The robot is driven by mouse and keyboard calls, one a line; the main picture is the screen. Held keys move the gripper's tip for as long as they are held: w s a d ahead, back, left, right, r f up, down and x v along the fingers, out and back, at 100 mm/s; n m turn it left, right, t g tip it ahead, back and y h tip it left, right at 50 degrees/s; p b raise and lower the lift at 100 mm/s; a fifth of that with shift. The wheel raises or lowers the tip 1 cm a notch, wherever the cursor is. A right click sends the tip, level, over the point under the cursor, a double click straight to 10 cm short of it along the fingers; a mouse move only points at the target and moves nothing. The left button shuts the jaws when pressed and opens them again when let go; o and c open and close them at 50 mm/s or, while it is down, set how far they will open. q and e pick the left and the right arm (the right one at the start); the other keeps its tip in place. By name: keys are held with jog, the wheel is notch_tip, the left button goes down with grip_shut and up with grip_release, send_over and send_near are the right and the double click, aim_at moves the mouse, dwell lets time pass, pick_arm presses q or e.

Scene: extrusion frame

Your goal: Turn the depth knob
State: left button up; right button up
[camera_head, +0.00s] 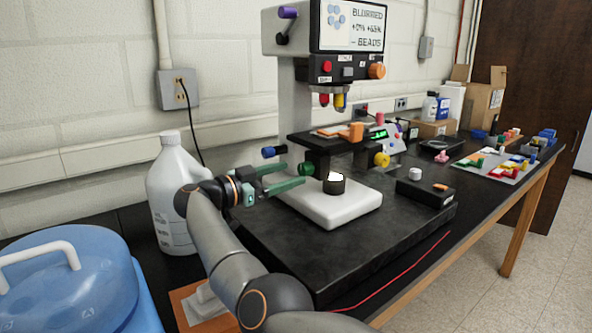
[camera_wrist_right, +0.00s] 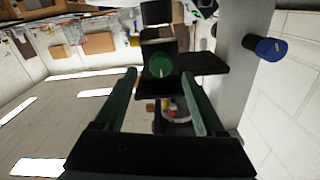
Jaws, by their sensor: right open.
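A microscope (camera_head: 296,105) stands on a white base, with a screen (camera_head: 352,25) reading "BLURRED" and "BEADS". It carries several coloured knobs, and I cannot tell from labels which is the depth knob. A green knob (camera_head: 306,169) sits low on the stage's left side. My right gripper (camera_head: 293,175) is open with its green fingers pointing at this knob. In the right wrist view the green knob (camera_wrist_right: 160,64) shows centred just beyond the gap between the open fingertips (camera_wrist_right: 160,76); contact is unclear. My left gripper is not in view.
A blue knob (camera_head: 269,152) projects just above my right fingers. A yellow knob (camera_head: 382,159) is at the stage's right. A white jug (camera_head: 171,190) and blue container (camera_head: 75,283) stand left of my arm. A control box (camera_head: 426,191) lies right; a red cable (camera_head: 400,276) runs along the front.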

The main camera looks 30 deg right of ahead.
aim_at(301, 170)
jog(key=shift+w+d, duration=0.15)
jog(key=shift+d, duration=1.5)
jog(key=shift+c, duration=0.4)
grip_shut()
